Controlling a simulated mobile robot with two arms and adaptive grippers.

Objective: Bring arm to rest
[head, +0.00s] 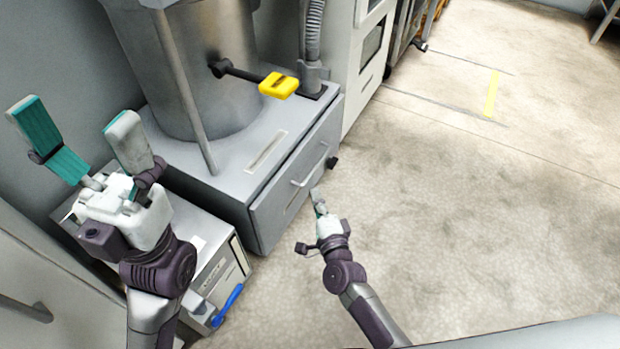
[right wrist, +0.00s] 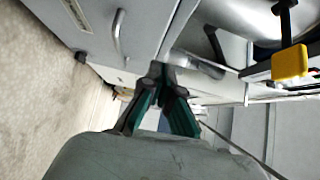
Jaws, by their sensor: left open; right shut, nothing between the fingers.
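My left gripper (head: 88,150) is large at the left of the head view, its two teal-padded fingers spread wide and empty, raised in front of the grey machine. My right gripper (head: 317,199) is near the middle of the head view, in front of the machine's drawer. In the right wrist view (right wrist: 160,75) its fingers come together at the tips with nothing between them. I cannot tell how far its tips are from the drawer front.
The grey machine (head: 235,178) has a drawer handle (head: 309,171) and a yellow-ended lever (head: 278,85). A low box with a blue handle (head: 228,305) stands beside it, behind my left arm. The floor (head: 480,220) to the right is clear.

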